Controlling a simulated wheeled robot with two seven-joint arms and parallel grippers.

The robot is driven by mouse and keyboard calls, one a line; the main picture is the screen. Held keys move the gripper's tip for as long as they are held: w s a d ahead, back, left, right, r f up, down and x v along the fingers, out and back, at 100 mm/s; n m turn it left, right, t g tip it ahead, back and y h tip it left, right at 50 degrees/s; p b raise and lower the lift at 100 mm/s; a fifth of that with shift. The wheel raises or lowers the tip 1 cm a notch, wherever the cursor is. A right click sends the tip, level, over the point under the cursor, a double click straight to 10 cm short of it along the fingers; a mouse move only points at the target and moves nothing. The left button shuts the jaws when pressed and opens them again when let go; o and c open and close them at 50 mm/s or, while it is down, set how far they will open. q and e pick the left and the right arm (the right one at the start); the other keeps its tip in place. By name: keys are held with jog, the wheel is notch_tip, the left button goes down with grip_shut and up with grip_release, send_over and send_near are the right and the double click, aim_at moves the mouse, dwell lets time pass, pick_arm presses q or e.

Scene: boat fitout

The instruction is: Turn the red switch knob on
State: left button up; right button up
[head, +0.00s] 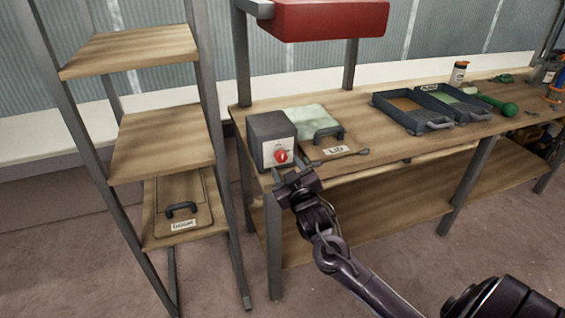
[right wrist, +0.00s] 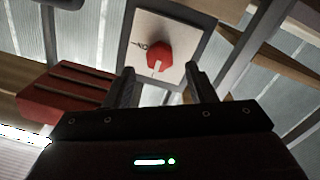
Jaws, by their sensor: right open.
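The red switch knob (head: 281,156) sits on the white face plate of a dark grey box (head: 270,128) at the left front of the workbench. In the right wrist view the knob (right wrist: 160,57) shows as a red faceted shape with a pale mark on it, on the pale plate (right wrist: 143,38). My right gripper (head: 290,180) is in front of and just below the knob in the head view. Its two fingers (right wrist: 160,88) are apart, with the knob beyond and between them, and nothing is held. A gap to the knob seems to remain. My left gripper is not in view.
Paint trays (head: 412,120) and a green-handled tool (head: 497,104) are farther right. A red cabinet (head: 330,20) hangs above. A wooden shelf unit (head: 160,145) stands left.

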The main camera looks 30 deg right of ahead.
aim_at(282, 159)
jog(key=shift+x, duration=2.05)
jog(key=shift+f, duration=0.1)
jog(key=c, duration=1)
jog(key=shift+o, duration=0.2)
